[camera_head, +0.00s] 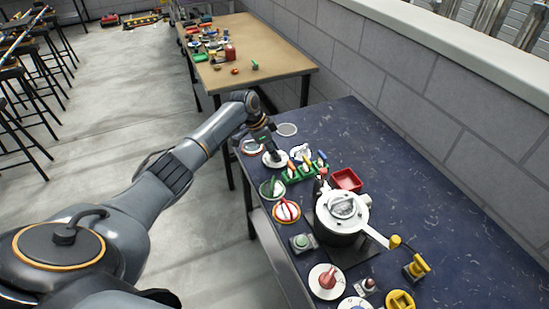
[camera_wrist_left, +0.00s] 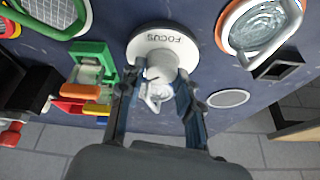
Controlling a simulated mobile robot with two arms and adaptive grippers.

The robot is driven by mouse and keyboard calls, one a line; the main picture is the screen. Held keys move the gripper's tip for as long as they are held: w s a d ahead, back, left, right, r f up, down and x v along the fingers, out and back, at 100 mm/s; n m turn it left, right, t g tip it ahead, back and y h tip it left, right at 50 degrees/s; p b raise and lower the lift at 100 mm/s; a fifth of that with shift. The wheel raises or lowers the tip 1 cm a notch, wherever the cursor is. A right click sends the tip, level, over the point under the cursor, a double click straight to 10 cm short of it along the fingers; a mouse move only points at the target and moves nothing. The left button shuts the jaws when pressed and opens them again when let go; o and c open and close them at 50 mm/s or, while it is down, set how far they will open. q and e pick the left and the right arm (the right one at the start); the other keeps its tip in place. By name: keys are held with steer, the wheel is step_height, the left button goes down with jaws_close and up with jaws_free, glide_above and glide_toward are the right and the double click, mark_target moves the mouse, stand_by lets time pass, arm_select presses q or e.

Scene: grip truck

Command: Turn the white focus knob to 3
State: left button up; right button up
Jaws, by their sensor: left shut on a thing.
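The white focus knob stands on a round white base (camera_head: 275,159) near the far left end of the dark blue table in the head view. In the left wrist view the knob (camera_wrist_left: 160,75) sits on its white disc marked FOCUS (camera_wrist_left: 141,44), which appears upside down. My left gripper (camera_wrist_left: 158,104) has one finger on each side of the knob and is shut on it. In the head view my left gripper (camera_head: 271,146) comes down over the knob and hides much of it. I cannot read any number or pointer setting. My right gripper is not in view.
Close by are a green stand with coloured handles (camera_head: 291,174), a grey round disc (camera_head: 287,129) and a green-rimmed dial (camera_head: 272,188). The table's wall side is mostly clear.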

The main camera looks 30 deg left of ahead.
arm_select(q)
steer(key=shift+f+m+g+b, duration=0.15)
steer(key=shift+m+g+b, duration=0.25)
steer(key=shift+m+b, duration=0.4)
steer(key=o, duration=1.1)
steer(key=shift+o, duration=0.2)
steer(key=shift+r, duration=0.2)
steer(key=v, duration=1.1)
steer(key=shift+s+a+r, duration=0.2)
steer(key=shift+a+r, duration=0.05)
steer(key=shift+a, duration=0.1)
